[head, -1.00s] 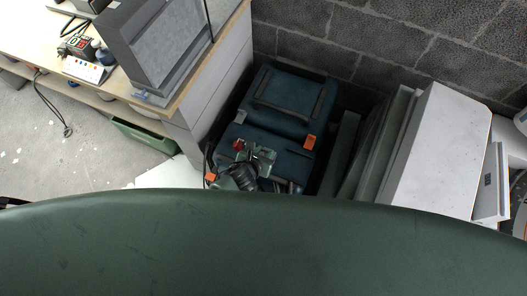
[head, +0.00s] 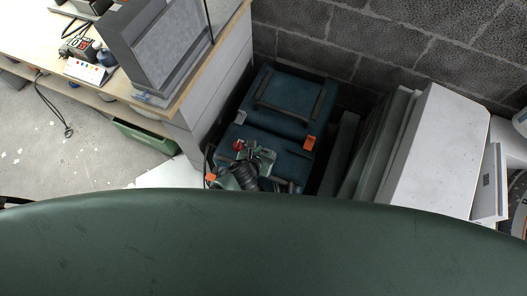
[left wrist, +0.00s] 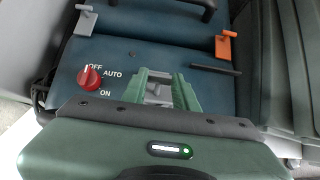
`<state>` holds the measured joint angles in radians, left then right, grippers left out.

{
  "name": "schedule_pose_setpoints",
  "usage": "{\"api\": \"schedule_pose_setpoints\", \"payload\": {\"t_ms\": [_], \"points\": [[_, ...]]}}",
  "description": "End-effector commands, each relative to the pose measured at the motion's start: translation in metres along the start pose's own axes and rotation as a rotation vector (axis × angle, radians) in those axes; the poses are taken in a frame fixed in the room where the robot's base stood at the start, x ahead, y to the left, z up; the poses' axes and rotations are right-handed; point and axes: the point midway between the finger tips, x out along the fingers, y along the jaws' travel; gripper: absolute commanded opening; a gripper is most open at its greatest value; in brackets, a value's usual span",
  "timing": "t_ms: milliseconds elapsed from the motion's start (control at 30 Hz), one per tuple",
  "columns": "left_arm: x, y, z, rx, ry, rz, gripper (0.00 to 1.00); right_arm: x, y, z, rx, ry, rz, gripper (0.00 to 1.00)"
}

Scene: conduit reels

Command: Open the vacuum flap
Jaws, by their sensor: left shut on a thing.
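The vacuum (head: 283,113) is a dark blue box with a black handle on top, standing on the floor between the bench and the wall. In the left wrist view its front (left wrist: 125,60) shows a red knob (left wrist: 90,78) marked OFF, AUTO and ON, a grey latch (left wrist: 84,22) and an orange latch (left wrist: 226,46). My left gripper (head: 262,157) is at the vacuum's front, right of the knob. Its green fingers (left wrist: 159,92) are shut on a small grey piece, apparently part of the flap; the fingers hide most of it. My right gripper is not in view.
A wooden bench (head: 188,85) with a grey machine (head: 165,45) stands close on the left. Grey panels (head: 375,150) and a white cabinet (head: 440,150) stand close on the right. A block wall (head: 340,40) is behind, leaving little side room.

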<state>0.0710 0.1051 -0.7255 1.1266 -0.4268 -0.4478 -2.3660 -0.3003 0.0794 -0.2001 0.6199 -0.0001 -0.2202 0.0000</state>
Motion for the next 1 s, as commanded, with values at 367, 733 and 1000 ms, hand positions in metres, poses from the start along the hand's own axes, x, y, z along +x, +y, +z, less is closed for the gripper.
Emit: {"api": "schedule_pose_setpoints", "payload": {"t_ms": [367,733,1000], "points": [[-0.001,0.003,0.025,0.007,0.157,0.005,0.0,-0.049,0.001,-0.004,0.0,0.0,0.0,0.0],[0.022,0.002,0.038,0.002,0.424,0.004,0.0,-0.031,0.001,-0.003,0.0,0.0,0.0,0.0],[0.028,0.001,0.047,0.0,0.549,0.002,0.0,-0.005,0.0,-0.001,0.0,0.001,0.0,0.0]]}}
